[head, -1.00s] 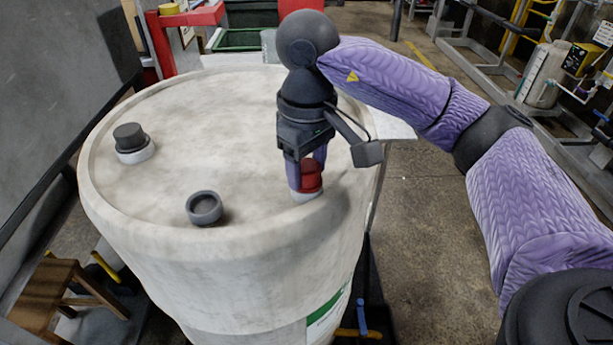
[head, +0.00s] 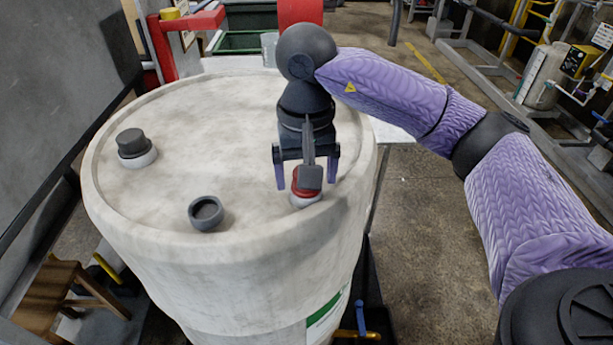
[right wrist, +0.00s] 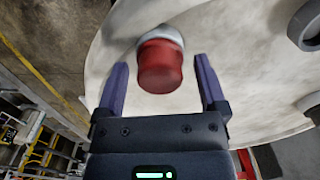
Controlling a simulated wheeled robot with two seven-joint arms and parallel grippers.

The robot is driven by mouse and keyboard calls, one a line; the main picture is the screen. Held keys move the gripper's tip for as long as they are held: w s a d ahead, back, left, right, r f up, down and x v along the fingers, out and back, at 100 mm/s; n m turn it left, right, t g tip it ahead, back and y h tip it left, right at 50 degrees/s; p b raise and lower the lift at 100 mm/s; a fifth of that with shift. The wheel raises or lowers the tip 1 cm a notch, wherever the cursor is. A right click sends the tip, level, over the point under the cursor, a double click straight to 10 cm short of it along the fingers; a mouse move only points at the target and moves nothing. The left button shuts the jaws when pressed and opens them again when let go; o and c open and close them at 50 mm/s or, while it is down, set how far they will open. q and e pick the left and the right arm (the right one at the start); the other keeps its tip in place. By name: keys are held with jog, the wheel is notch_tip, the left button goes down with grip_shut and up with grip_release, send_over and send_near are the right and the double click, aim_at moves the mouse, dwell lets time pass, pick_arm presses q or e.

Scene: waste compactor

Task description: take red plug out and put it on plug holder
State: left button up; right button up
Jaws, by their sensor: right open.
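The red plug (head: 304,185) sits in a white collar near the right front edge of the drum top, partly hidden behind a dark part of my right arm. In the right wrist view the red plug (right wrist: 160,66) lies between the two fingers, with a gap on each side. My right gripper (head: 306,174) is open over the plug, with one finger to each side; it also shows in the right wrist view (right wrist: 161,72). A dark grey, empty round cup (head: 206,212), which looks like the plug holder, stands on the drum top to the left. My left gripper is out of view.
The large off-white drum (head: 220,120) has a raised rim. A dark grey plug (head: 131,142) sits in a white collar at its left. A wooden stool (head: 50,290) stands at lower left, and a red frame (head: 190,20) behind the drum.

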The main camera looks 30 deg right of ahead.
jog(key=m, duration=0.3)
jog(key=shift+r, duration=0.1)
jog(key=m+p, duration=0.1)
jog(key=m, duration=0.3)
jog(key=shift+m, duration=0.6)
jog(key=m+p, duration=0.1)
jog(key=m, duration=0.2)
jog(key=shift+r, duration=0.1)
jog(key=shift+m+p, duration=0.35)
jog(key=shift+m, duration=0.85)
jog(key=c, duration=0.6)
grip_shut()
jog(key=shift+c, duration=0.5)
grip_release()
jog(key=shift+f, duration=0.2)
grip_shut()
jog(key=n+b, duration=0.1)
jog(key=n, duration=0.2)
jog(key=shift+f, duration=0.15)
jog(key=shift+n+b, duration=0.35)
jog(key=shift+n, duration=0.45)
jog(key=shift+r+n, duration=0.2)
jog(key=shift+n, duration=0.2)
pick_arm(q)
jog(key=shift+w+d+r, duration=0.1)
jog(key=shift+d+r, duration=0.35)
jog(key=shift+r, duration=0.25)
